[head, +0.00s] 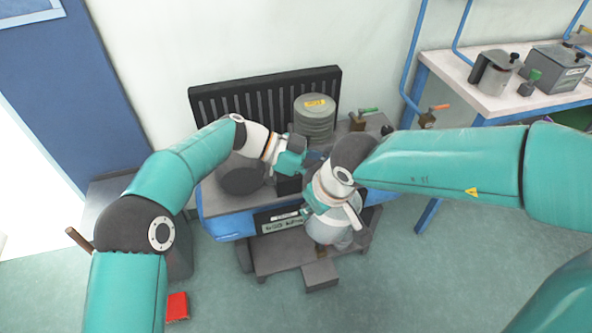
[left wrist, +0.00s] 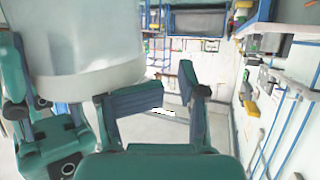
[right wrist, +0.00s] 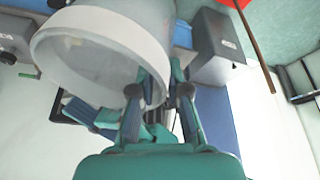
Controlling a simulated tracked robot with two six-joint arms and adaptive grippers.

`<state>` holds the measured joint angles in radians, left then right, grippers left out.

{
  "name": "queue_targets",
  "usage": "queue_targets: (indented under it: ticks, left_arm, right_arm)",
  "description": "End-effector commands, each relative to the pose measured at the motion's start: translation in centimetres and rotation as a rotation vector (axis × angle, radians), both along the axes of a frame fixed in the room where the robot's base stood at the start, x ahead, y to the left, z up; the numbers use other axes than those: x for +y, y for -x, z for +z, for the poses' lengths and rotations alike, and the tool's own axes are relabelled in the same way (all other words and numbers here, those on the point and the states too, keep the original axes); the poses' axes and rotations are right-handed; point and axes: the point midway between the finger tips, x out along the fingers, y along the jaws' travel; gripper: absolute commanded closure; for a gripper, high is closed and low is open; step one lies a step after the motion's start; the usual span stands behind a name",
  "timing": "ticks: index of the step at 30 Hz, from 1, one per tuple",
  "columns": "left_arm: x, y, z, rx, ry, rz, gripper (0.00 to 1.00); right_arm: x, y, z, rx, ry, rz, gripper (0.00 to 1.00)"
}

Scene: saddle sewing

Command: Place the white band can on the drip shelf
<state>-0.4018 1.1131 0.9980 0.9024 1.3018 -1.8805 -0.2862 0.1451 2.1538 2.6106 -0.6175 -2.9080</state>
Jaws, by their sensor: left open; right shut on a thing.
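The white band can (head: 330,232) is a pale grey can in front of the machine, over the low grey drip shelf (head: 275,262); I cannot tell whether it touches the shelf. My right gripper (head: 318,205) is shut on the can, and my wrist partly hides it. In the right wrist view the can (right wrist: 90,55) shows its white rim band beside the fingers (right wrist: 160,100). In the left wrist view the can (left wrist: 75,45) is large and close. My left gripper (left wrist: 160,98) is open and empty beside the can; in the head view it is near the machine front (head: 300,158).
A round grey stack with a yellow label (head: 314,112) stands on the machine before a black slatted panel (head: 262,95). A red object (head: 177,306) lies on the floor at lower left.

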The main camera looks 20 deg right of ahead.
Motion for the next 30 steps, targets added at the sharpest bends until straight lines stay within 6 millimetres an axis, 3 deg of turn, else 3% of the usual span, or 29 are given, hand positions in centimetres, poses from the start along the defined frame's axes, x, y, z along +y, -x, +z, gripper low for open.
queue_targets:
  ticks: [1, 9, 16, 30]
  left_arm:
    - [-0.54, 0.74, -0.55, 0.01, -0.007, -0.017, 0.59]
    - [-0.63, 0.86, -0.7, 0.012, -0.01, -0.019, 0.61]
    - [-0.65, 0.82, -0.73, 0.01, -0.01, -0.017, 0.99]
    - [-0.59, 0.66, -0.77, 0.007, -0.011, -0.013, 1.0]
  right_arm:
    - [0.32, -0.65, 0.64, -0.029, -0.008, 0.009, 1.0]
    - [0.35, -0.64, 0.68, -0.03, -0.008, 0.011, 1.0]
    - [0.4, -0.64, 0.72, -0.031, -0.009, 0.012, 1.0]
    - [0.4, -0.63, 0.75, -0.03, -0.009, 0.01, 1.0]
